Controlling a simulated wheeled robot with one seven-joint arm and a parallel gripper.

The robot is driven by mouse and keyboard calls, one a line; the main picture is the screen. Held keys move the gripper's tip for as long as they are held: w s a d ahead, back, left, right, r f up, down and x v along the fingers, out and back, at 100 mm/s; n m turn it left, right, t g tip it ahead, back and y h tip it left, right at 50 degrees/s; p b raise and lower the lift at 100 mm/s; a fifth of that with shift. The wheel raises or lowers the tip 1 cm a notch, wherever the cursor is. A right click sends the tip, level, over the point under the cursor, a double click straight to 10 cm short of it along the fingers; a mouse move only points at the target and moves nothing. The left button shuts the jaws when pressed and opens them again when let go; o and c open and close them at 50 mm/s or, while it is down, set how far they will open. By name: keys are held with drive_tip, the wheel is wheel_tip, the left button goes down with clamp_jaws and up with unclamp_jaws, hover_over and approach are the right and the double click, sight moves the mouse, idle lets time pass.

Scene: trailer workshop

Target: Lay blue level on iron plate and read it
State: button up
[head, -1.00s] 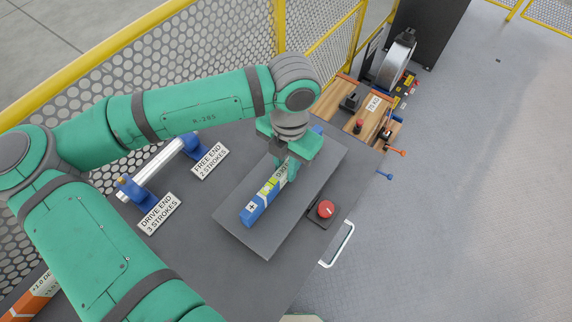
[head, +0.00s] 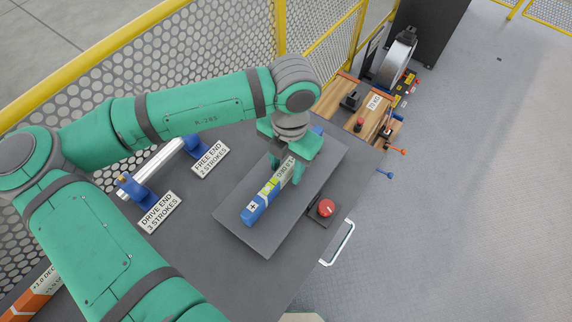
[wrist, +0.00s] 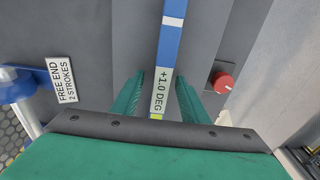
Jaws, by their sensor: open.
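The blue level (head: 256,208) lies along the dark iron plate (head: 263,242) in the head view, with a white plus mark near its front end and a yellow-green vial. My gripper (head: 286,170) is over the level's far half, its fingers open on either side. In the wrist view the level (wrist: 172,40) runs between my two green fingers (wrist: 160,98), with gaps on both sides. A white label on it reads "+1.0 DEG". My gripper hides part of the level's far half in the head view.
A red button (head: 325,208) sits right of the plate. A metal shaft on blue supports (head: 140,193) stands left, with signs "DRIVE END 3 STROKES" (head: 160,212) and "FREE END 2 STROKES" (head: 210,160). A wooden board (head: 345,98) with tools lies beyond.

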sight(288, 163)
drive_tip(key=r, duration=0.9)
drive_tip(key=shift+w+d+r, duration=0.15)
drive_tip(key=shift+w+r, duration=0.05)
drive_tip(key=shift+w, duration=0.15)
drive_tip(key=shift+d+r, duration=0.15)
drive_tip(key=shift+r, duration=0.55)
